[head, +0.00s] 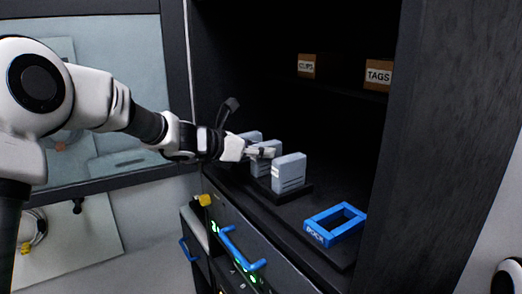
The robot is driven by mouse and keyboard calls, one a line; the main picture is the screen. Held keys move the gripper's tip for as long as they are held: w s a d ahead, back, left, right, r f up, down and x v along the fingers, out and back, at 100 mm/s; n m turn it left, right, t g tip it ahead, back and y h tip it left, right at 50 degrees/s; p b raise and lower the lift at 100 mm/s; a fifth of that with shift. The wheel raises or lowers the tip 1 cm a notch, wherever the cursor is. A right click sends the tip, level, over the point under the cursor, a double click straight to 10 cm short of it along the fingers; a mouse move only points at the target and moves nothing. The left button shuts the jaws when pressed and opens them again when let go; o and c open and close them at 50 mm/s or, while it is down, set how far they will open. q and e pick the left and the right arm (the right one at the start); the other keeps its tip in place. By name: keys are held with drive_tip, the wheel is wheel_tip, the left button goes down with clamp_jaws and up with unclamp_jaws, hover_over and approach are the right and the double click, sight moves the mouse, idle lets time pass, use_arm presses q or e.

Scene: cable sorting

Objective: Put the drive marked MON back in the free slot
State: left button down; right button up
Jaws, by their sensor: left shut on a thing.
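Three pale grey-blue drives stand upright in a row on the dark shelf: a front one (289,173), a middle one (261,167) and a back one (252,136). They are on or just above a low black rack (297,196). My left gripper (262,152) reaches in from the left and is shut on a drive, seemingly the middle one, at its upper part. The fingers partly hide it and the back drive. The MON mark is not readable on any drive, and the free slot cannot be made out. My right gripper is not in view.
A blue open frame with white lettering (335,224) lies on the shelf right of the rack. Small boxes marked CLIPS (307,66) and TAGS (378,75) sit on the upper shelf. A dark cabinet wall (430,150) bounds the right. Blue handles (243,249) stick out below.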

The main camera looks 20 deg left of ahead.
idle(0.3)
use_arm(q)
drive_tip(key=shift+c, duration=1.4)
unclamp_jaws()
drive_tip(key=shift+r, duration=0.1)
drive_tip(key=shift+r+p, duration=2.95)
drive_tip(key=shift+r, duration=0.5)
drive_tip(key=shift+f, duration=0.1)
